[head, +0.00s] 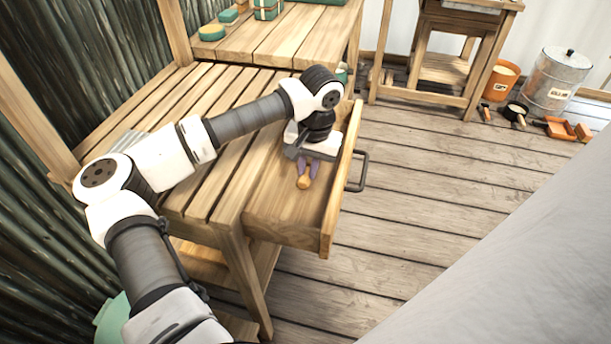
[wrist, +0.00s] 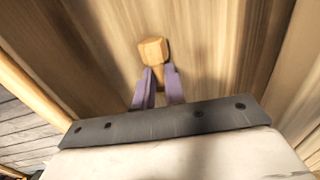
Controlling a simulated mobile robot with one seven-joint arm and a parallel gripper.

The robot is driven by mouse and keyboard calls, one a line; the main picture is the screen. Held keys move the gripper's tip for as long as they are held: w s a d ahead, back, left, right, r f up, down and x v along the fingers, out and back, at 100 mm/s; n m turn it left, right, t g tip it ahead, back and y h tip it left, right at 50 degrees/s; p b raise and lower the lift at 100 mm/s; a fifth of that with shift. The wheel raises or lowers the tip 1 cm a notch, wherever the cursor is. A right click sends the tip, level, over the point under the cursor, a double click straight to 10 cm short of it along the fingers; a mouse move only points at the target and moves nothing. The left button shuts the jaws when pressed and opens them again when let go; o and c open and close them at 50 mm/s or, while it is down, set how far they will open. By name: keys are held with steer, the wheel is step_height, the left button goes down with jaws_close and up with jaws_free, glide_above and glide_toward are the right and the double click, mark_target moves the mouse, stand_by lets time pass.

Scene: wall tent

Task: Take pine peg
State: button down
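The pine peg (wrist: 153,50) is a small light-wood piece with a wide faceted head and a narrower stem. It is inside the open wooden drawer (head: 278,218), and its head also shows in the head view (head: 304,183). My gripper (wrist: 160,80) reaches down into the drawer, with its two purple fingers on either side of the stem. The fingers look closed on the stem, and the head sticks out past their tips. The lower stem is hidden between the fingers. I cannot tell whether the peg touches the drawer floor.
The drawer front with its dark handle (head: 358,171) stands close to the right of my gripper. The slatted bench (head: 215,100) lies to the left. A metal bin (head: 556,82) and orange bucket (head: 499,80) stand far right.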

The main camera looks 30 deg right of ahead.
mark_target(308, 171)
step_height(308, 171, up, 20)
stand_by(0.7)
